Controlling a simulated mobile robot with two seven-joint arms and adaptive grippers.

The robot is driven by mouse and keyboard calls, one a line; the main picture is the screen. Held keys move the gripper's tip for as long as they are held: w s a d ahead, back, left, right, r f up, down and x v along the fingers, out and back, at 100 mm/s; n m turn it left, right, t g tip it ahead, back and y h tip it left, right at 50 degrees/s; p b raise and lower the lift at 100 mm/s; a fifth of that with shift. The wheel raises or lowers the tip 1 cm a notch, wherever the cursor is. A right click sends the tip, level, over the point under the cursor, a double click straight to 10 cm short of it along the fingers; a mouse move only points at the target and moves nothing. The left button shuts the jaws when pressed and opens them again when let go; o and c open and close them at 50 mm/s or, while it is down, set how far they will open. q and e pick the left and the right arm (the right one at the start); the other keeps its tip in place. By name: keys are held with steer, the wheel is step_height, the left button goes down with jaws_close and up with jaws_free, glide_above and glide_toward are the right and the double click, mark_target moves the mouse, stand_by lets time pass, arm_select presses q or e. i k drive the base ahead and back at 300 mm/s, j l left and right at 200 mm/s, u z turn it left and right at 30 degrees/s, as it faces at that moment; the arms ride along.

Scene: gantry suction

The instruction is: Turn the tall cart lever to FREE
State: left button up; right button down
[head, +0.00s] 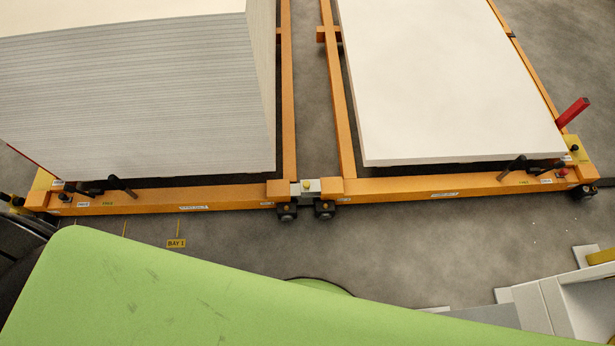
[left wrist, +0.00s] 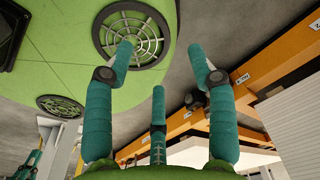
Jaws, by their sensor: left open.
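The tall cart (head: 225,194) is the left one in the head view, an orange frame bearing a high stack of pale sheets (head: 150,100). Its black lever (head: 123,186) sits on the front rail near the left end and leans to the left. The lever cannot be made out there.
A lower cart (head: 430,189) with a flat pale stack (head: 450,80) stands to the right, with its own black lever (head: 512,166) and a red upright piece (head: 572,112). A coupling (head: 306,188) lies between the carts. A floor sign marked BAY 1 (head: 176,244) is in front.

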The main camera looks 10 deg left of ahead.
mark_target(69, 188)
steer(key=j+u, duration=0.1)
steer(key=u, duration=2.3)
steer(key=i+j+u, duration=0.1)
steer(key=i+j, duration=0.2)
steer(key=i, duration=0.15)
steer(key=i+j+u, duration=0.1)
steer(key=i+j, duration=0.15)
steer(key=i, duration=0.25)
steer(key=i+j+u, duration=0.1)
steer(key=i, duration=0.35)
steer(key=i+j+u, duration=0.1)
steer(key=i+j, duration=0.15)
steer(key=i, duration=0.25)
